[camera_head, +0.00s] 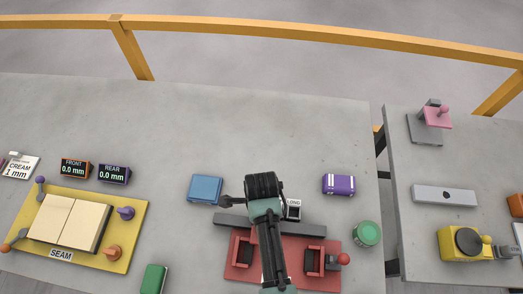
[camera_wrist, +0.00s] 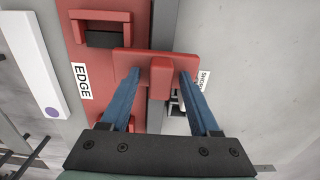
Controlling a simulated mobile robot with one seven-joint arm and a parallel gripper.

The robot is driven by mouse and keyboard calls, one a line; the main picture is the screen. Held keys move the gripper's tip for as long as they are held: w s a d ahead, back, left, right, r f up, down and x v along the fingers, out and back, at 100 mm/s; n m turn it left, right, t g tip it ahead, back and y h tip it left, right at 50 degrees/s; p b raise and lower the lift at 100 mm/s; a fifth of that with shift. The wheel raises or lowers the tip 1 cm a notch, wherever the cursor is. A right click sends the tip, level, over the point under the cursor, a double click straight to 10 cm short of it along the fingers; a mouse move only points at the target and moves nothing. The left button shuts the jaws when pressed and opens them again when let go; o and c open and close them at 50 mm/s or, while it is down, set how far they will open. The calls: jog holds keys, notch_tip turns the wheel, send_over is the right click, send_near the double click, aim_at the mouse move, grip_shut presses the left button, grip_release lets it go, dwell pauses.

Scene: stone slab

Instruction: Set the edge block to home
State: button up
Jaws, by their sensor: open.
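The red edge fixture (camera_head: 330,248) lies on the slab under my arm, with a dark grey rail (camera_head: 300,229) along its far side. In the wrist view its red base (camera_wrist: 85,80) carries an EDGE label. A red block (camera_wrist: 125,62) with a raised middle tab (camera_wrist: 161,78) spans the rail there. My gripper (camera_wrist: 160,74) is open, with its blue fingers on either side of the tab. Contact with the tab cannot be told. In the head view my arm hides the block and fingers. A LONG label (camera_head: 294,203) stands beyond the rail; a partly hidden SHORT label (camera_wrist: 204,85) shows in the wrist view.
A blue box (camera_head: 205,189), purple case (camera_head: 339,184), round green tin (camera_head: 367,233) and green block (camera_head: 154,279) stand around the fixture. A yellow SEAM board (camera_head: 130,230) is at left. A gap separates the right table (camera_head: 420,215). The slab's back middle is clear.

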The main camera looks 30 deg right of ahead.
grip_shut()
dwell(1.3)
